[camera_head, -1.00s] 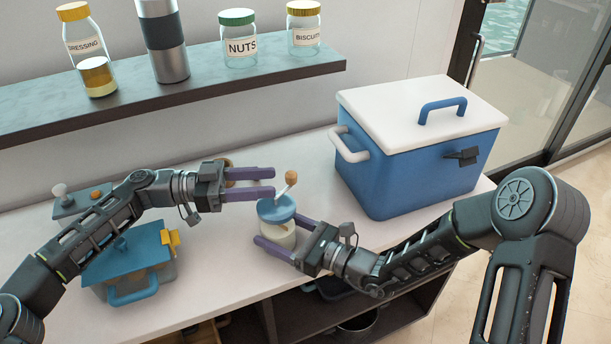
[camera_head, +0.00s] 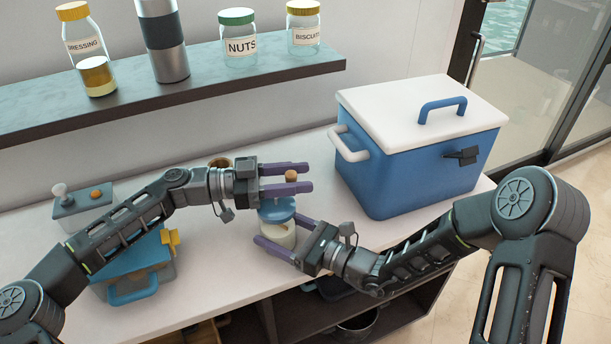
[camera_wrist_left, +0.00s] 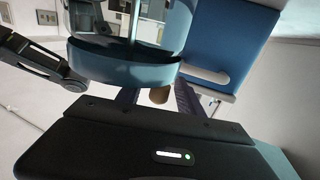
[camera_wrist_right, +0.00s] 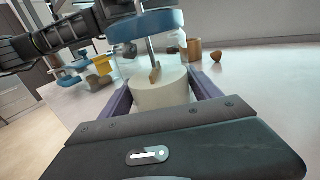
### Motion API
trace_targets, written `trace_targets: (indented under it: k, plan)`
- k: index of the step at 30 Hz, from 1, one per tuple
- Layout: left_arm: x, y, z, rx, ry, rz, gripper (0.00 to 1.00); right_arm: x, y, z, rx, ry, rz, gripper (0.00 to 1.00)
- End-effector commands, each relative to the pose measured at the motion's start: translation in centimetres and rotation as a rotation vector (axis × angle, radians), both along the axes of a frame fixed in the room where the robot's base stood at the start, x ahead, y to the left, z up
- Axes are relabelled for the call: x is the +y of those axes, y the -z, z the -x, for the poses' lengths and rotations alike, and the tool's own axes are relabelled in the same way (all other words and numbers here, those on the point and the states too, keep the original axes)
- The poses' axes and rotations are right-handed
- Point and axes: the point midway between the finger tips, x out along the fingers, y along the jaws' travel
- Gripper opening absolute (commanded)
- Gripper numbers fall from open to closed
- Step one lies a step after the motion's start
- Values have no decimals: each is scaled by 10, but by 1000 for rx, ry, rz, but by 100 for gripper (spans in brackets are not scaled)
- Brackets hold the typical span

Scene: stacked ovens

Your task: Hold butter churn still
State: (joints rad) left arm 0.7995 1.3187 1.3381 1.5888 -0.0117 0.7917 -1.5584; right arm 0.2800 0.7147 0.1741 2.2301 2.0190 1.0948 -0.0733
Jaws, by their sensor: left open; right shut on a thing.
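The butter churn (camera_head: 280,236) stands on the white counter, with a clear jar, pale contents, a blue lid (camera_head: 275,212) and a crank with a wooden knob (camera_head: 291,176). My right gripper (camera_head: 279,229) is shut on the churn's jar, one finger on each side. The pale contents (camera_wrist_right: 162,90) and a paddle show between its fingers in the right wrist view. My left gripper (camera_head: 309,178) is open above the lid, its fingers on either side of the knob. The knob (camera_wrist_left: 159,95) also shows between the fingers in the left wrist view. My left gripper hides much of the crank.
A blue cooler (camera_head: 415,165) with a white lid stands right of the churn. A blue-lidded box (camera_head: 135,285) is at the left under my left arm. A shelf (camera_head: 215,92) with jars and a flask runs behind. A small brown cup (camera_head: 220,162) stands behind my left gripper.

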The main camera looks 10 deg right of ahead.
Motion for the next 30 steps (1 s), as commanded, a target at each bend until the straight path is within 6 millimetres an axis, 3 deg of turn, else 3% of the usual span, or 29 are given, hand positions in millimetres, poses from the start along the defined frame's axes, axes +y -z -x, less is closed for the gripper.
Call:
trace_targets:
  k: [4,14,30]
  plan:
    - [-15,0,-1,0,0,0,44,0,0,0,-1,1,-1,5]
    - [-18,0,-1,0,-2,-1,43,0,0,0,0,1,0,5]
    - [-18,0,-1,0,-2,0,0,0,0,0,0,1,0,5]
